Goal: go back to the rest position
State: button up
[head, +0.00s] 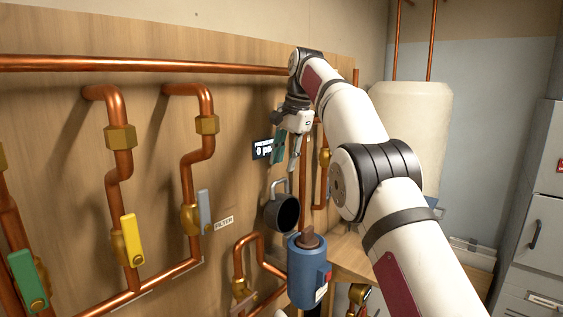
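My gripper (293,160) hangs downward at the end of my arm, in front of the wooden panel. One finger shows clearly, pointing down. A dark teal piece (278,148) shows just left of it; I cannot tell whether it touches the gripper. The gap between the fingers is too small and overlapped to read. A dark grey mug-like vessel (282,213) with a handle on its upper side is below the gripper, apart from it.
Copper pipes (205,130) with yellow, green and grey valve handles line the panel (60,130). A dark display (262,149) is beside my gripper. A blue canister (307,275) stands below. A beige tank (418,125) and grey cabinets (540,230) are to the right.

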jog(key=s+d+r+n+t+p, duration=0.15)
jog(key=s+d+r, duration=0.25)
jog(key=s, duration=0.7)
jog(key=s+d+r+n, duration=0.2)
jog(key=s+d+r, duration=0.3)
jog(key=s, duration=0.6)
jog(key=s+d+f+n, duration=0.1)
jog(key=s+f, duration=0.4)
jog(key=s, duration=0.4)
jog(key=s+d+f+n+h+p, duration=0.1)
jog(key=s+f+n, duration=0.1)
jog(key=s+f, duration=0.4)
jog(key=s+d+f+n+h, duration=0.1)
jog(key=s+f, duration=0.4)
jog(key=s, duration=0.8)
jog(key=shift+d+f+n+p, duration=0.25)
jog(key=shift+n+p, duration=0.15)
jog(key=shift+n, duration=0.25)
